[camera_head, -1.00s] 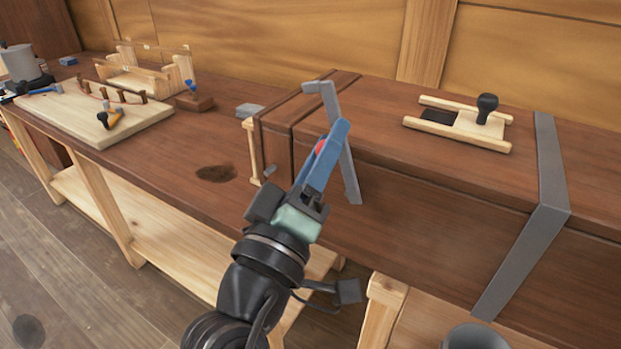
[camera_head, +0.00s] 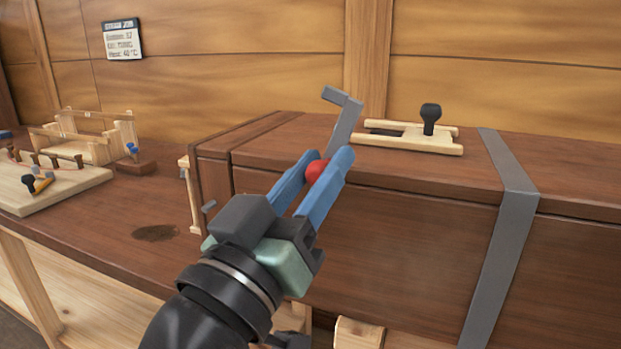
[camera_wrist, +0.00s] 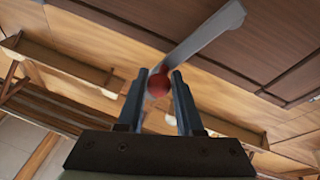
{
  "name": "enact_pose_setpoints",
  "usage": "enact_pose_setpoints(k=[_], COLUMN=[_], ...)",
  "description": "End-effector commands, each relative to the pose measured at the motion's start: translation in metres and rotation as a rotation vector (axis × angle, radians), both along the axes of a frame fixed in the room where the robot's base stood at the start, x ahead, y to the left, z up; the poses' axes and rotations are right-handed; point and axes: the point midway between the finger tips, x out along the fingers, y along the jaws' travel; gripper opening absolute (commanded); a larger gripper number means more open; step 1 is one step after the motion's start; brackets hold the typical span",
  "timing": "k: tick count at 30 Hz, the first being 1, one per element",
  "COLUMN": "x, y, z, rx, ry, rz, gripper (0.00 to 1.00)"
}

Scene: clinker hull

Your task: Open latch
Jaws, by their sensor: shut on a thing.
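The latch looks like a grey metal bar (camera_head: 345,122) with a bent top end, at the front edge of the long brown wooden box (camera_head: 400,225). A red ball knob (camera_head: 317,172) is at its lower end. My gripper (camera_head: 328,166) is shut on the red knob, with one blue finger on each side. The wrist view also shows the knob (camera_wrist: 158,85) between my fingertips (camera_wrist: 163,78). There the grey bar (camera_wrist: 205,37) runs from it to the upper right. My fingers hide part of the bar's lower end in the head view.
On the box top lies a pale wooden frame with a black knob (camera_head: 431,118). A grey strap (camera_head: 498,220) wraps the box on the right. At left, the bench holds a pale board (camera_head: 70,190) and a wooden rack (camera_head: 95,140). A dark stain (camera_head: 155,233) marks the bare bench.

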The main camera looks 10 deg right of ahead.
Motion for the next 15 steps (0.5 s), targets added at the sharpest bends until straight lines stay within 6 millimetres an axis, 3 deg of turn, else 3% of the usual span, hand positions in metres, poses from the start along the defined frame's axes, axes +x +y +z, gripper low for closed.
enact_pose_setpoints(k=[14,15], x=[-0.0005,-0.0004], y=[-0.0028,-0.0027], z=[-0.0030,-0.0030], rx=[0.012,0.012], ry=[0.001,0.001], rz=[-0.008,-0.008], gripper=[0.00,0.40])
